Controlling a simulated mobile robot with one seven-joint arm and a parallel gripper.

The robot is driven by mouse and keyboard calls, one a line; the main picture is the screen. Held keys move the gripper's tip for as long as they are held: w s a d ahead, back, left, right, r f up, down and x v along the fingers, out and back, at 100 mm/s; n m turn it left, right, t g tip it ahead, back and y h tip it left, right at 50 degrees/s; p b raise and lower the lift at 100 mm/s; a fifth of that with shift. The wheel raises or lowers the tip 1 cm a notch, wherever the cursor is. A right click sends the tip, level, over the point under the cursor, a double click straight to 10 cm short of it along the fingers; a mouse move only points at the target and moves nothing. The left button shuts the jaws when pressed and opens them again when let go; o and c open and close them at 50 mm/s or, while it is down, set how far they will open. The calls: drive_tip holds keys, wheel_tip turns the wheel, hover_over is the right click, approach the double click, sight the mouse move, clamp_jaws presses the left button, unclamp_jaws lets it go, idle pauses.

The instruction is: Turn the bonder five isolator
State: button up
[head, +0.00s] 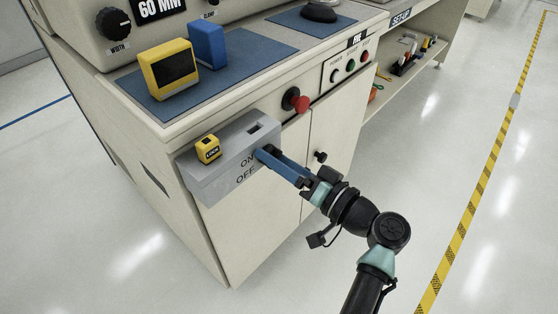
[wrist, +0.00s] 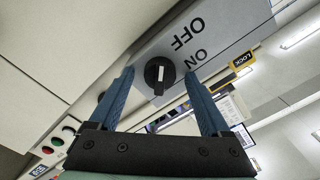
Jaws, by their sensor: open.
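The isolator is a grey box (head: 222,160) on the front of the bonder cabinet, marked ON and OFF. Its black rotary knob (wrist: 160,76) with a white pointer line shows in the wrist view, beside the ON and OFF lettering. The white line runs nearly upright in that view. My gripper (head: 263,153) is open at the box's front face, its blue fingers hiding most of the knob in the head view. In the wrist view the open fingertips (wrist: 159,78) lie on either side of the knob. I cannot tell whether they touch it.
A yellow lock (head: 208,149) sits on top of the isolator box. A red emergency button (head: 296,101) is up and right of my gripper. A black door knob (head: 320,157) sticks out nearby. A yellow device (head: 169,70) stands on the blue mat above. The floor at right is open.

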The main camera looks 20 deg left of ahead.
clamp_jaws()
idle(0.4)
drive_tip(key=shift+p, duration=0.3)
drive_tip(key=shift+m+p, duration=6)
drive_tip(key=shift+m, duration=2.9)
drive_tip(key=shift+f, duration=0.1)
